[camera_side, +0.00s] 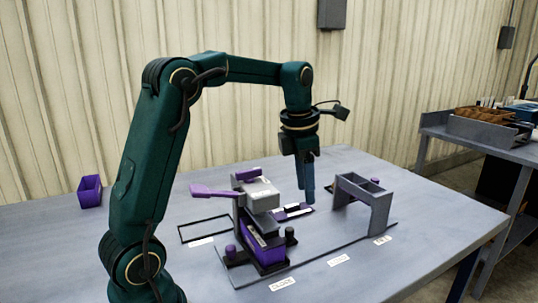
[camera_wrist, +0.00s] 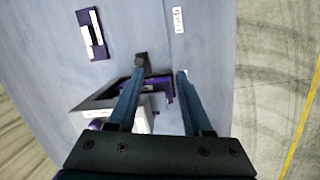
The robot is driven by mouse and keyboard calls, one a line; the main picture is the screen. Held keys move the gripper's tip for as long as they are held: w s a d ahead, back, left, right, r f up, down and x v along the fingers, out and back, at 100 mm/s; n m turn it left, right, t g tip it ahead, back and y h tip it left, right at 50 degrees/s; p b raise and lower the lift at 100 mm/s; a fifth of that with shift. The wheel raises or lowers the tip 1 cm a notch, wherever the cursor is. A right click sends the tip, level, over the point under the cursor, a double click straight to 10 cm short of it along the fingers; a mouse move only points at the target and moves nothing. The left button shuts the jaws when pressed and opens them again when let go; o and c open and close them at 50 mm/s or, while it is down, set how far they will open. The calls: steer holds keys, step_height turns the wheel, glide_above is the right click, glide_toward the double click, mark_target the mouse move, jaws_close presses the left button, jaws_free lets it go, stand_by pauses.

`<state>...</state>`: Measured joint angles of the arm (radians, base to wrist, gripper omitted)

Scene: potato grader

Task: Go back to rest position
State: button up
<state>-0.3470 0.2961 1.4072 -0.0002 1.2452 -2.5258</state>
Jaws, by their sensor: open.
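My gripper (camera_side: 306,192) points down above the table, just right of the grader device, with its fingers apart and nothing visible between them. In the wrist view my gripper (camera_wrist: 160,76) shows two spread blue fingers. The grader device (camera_side: 262,240) is grey and purple, with a white-grey top and a purple handle reaching left. In the wrist view the device (camera_wrist: 158,88) lies below and between the fingers, partly hidden by them. No separate rest marker is visible.
A grey stand (camera_side: 366,200) with openings on top stands right of my gripper. A flat purple piece with white parts (camera_side: 293,212) lies behind the device; it also shows in the wrist view (camera_wrist: 92,34). A purple bin (camera_side: 90,192) stands far left.

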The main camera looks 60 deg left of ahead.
steer(key=s+d+r+m+t, duration=0.2)
steer(key=s+d+r+m, duration=0.3)
steer(key=m, duration=0.3)
steer(key=s+d+f+m, duration=0.3)
steer(key=s+m, duration=0.2)
steer(key=m, duration=0.7)
steer(key=s+d+f+m+t, duration=0.1)
steer(key=s+d+f+m, duration=0.2)
steer(key=m, duration=1)
steer(key=shift+s+f+t+h, duration=0.3)
steer(key=shift+s+h, duration=0.1)
steer(key=shift+s, duration=1.15)
steer(key=shift+d, duration=0.1)
